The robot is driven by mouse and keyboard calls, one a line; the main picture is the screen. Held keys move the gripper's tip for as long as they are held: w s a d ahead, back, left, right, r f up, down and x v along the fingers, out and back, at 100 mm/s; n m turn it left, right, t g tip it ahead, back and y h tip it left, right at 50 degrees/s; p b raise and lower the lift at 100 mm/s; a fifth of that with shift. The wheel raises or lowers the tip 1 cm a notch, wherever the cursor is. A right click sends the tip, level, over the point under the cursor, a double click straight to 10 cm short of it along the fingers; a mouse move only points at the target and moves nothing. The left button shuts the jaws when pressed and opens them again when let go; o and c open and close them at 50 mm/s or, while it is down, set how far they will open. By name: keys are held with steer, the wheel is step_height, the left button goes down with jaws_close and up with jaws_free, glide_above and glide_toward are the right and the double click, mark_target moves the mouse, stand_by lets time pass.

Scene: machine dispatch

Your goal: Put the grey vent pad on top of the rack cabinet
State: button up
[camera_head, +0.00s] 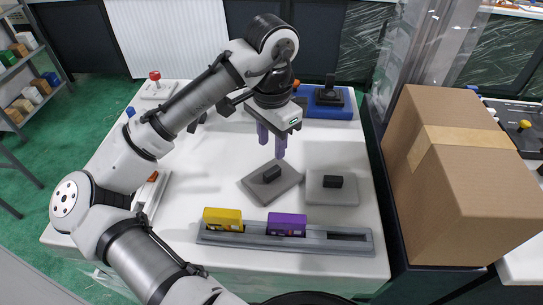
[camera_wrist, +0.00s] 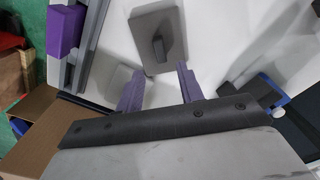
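Two grey pads with black grips lie flat on the white table (camera_head: 330,150). The left, darker pad (camera_head: 259,190) is turned at an angle; the right, lighter pad (camera_head: 343,197) lies nearly square. I cannot tell which is the vent pad. My gripper (camera_head: 272,145) is open and empty above and just behind the left pad, apart from it. In the wrist view the left pad (camera_wrist: 140,25) is ahead of the purple fingers (camera_wrist: 160,85), and the right pad (camera_wrist: 112,78) is partly hidden by the left finger. I cannot identify the rack cabinet for certain.
A grey rail tray (camera_head: 220,238) at the front holds a yellow block (camera_head: 222,214) and a purple block (camera_head: 287,219). A blue base with a black fixture (camera_head: 329,97) stands at the back. A large cardboard box (camera_head: 460,190) stands right of the table, above a dark body.

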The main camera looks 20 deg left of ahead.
steer(key=shift+r, duration=1.65)
